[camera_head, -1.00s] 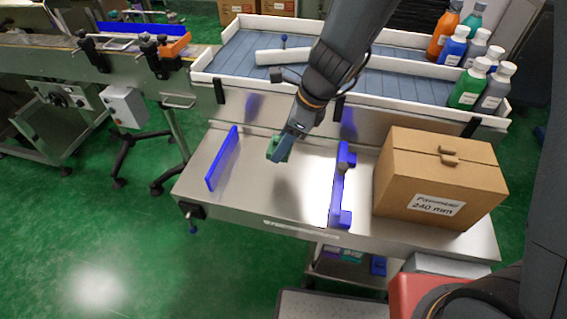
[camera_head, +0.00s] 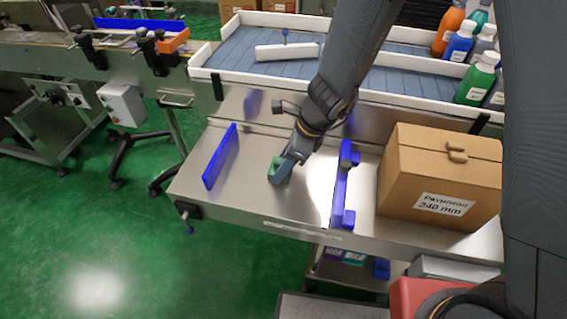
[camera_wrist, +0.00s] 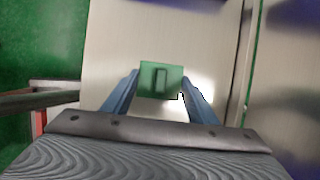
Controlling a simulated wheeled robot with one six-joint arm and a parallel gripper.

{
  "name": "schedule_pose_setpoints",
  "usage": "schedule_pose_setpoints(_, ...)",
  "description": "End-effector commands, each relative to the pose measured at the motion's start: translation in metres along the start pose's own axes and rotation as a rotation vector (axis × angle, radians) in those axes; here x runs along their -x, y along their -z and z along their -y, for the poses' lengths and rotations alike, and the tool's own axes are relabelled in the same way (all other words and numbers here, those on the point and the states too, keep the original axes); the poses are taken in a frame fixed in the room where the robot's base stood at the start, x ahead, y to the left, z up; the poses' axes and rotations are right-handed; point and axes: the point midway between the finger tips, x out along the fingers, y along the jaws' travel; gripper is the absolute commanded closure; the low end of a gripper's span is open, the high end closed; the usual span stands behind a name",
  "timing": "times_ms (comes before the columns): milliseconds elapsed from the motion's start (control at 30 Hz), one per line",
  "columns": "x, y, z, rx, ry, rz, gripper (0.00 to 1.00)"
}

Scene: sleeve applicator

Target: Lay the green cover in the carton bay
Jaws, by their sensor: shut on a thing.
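The green cover (camera_head: 273,169) is a small green block with a slot in its face. My gripper (camera_head: 281,173) is shut on it, with the blue-grey fingers on its two sides. In the wrist view the cover (camera_wrist: 150,70) shows between the fingertips (camera_wrist: 161,82), over bare metal. It is above or on the steel table (camera_head: 235,205), between a blue guide plate (camera_head: 221,157) on the left and a blue bracket rail (camera_head: 340,190) on the right. I cannot tell whether the cover touches the table. The space between the blue guides looks like the carton bay and holds no carton.
A closed cardboard carton (camera_head: 410,185) labelled 240 mm stands right of the blue rail. Behind is a white-walled conveyor (camera_head: 240,65) with several bottles at its right end. My arm crosses above it. The table between the guides is otherwise clear.

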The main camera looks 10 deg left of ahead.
Motion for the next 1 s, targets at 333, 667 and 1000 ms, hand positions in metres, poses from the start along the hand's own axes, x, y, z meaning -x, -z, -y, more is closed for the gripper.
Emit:
schedule_pose_setpoints(333, -0.002, 0.001, 0.000, 0.000, 0.000, 0.000, 0.29)
schedule_pose_setpoints(667, 0.006, -0.001, 0.000, 0.000, 0.001, 0.001, 0.29)
schedule_pose_setpoints(1000, 0.075, -0.001, 0.001, 0.000, 0.004, 0.002, 0.29)
